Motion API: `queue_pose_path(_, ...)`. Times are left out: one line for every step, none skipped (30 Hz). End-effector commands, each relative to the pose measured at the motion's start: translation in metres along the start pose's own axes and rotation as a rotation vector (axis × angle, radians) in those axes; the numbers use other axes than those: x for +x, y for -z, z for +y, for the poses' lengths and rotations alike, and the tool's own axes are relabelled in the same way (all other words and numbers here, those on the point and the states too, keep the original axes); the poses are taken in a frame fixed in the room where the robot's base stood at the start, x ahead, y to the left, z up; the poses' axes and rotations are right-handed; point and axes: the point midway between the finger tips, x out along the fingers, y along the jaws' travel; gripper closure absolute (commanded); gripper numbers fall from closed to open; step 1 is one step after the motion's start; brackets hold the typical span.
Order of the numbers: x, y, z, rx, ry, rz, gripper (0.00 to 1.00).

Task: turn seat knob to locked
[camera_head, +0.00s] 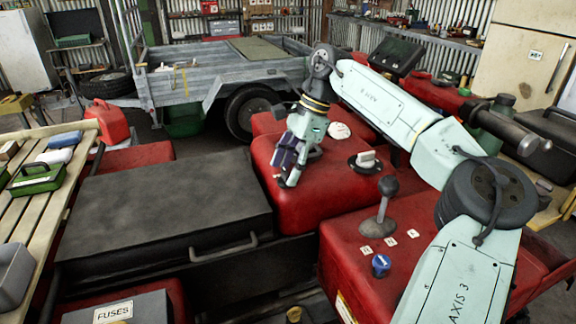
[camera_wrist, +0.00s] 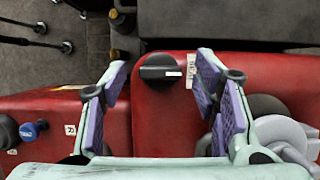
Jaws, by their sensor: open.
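The seat knob (camera_wrist: 160,70), black with a white mark on its grip, sits on the red bodywork (camera_wrist: 66,103) in the wrist view. My gripper (camera_wrist: 162,82) is open, with one purple-padded finger on each side of the knob and a visible gap to each. Nothing is held. In the head view my gripper (camera_head: 287,168) points down at the red bodywork beside the black seat (camera_head: 165,210); the knob is hidden there behind the fingers. A small white label (camera_wrist: 191,65) lies just right of the knob; its text is too small to read.
A black-knobbed lever (camera_head: 380,205) and a blue knob (camera_head: 381,265) stand on the red bodywork to the right. A pale-handled knob (camera_head: 366,159) on a black disc is close to my gripper's right. A seat-side handle (camera_head: 225,249) runs along the black seat's front.

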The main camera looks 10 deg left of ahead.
Motion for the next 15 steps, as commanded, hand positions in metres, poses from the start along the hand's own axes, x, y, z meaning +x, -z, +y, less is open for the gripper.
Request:
queue_pose_path(0.0020, 0.0002, 0.0001, 0.001, 0.000, 0.000, 0.45)
queue_pose_path(0.0030, 0.0002, 0.0001, 0.001, 0.001, 0.000, 0.45)
queue_pose_path(0.0038, 0.0003, 0.0001, 0.001, 0.001, 0.000, 0.45)
queue_pose_path(0.0041, 0.0003, 0.0001, 0.001, 0.001, 0.000, 0.45)
queue_pose_path(0.0043, 0.0003, 0.0001, 0.001, 0.001, 0.000, 0.45)
queue_pose_path(0.0044, 0.0003, 0.0000, 0.001, 0.001, 0.000, 0.45)
queue_pose_path(0.0043, 0.0002, 0.0000, 0.001, 0.001, 0.000, 0.45)
queue_pose_path(0.0043, 0.0002, 0.0000, 0.001, 0.001, 0.000, 0.45)
queue_pose_path(0.0042, 0.0002, 0.0000, 0.001, 0.001, 0.000, 0.45)
queue_pose_path(0.0042, 0.0002, 0.0000, 0.001, 0.001, 0.000, 0.46)
queue_pose_path(0.0042, 0.0002, 0.0000, 0.001, 0.001, 0.000, 0.48)
queue_pose_path(0.0041, 0.0002, 0.0000, 0.001, 0.001, 0.000, 0.50)
queue_pose_path(0.0041, 0.0001, 0.0000, 0.001, 0.001, 0.000, 0.52)
queue_pose_path(0.0041, 0.0001, 0.0000, 0.000, 0.001, 0.000, 0.54)
queue_pose_path(0.0040, 0.0001, 0.0000, 0.000, 0.001, 0.000, 0.57)
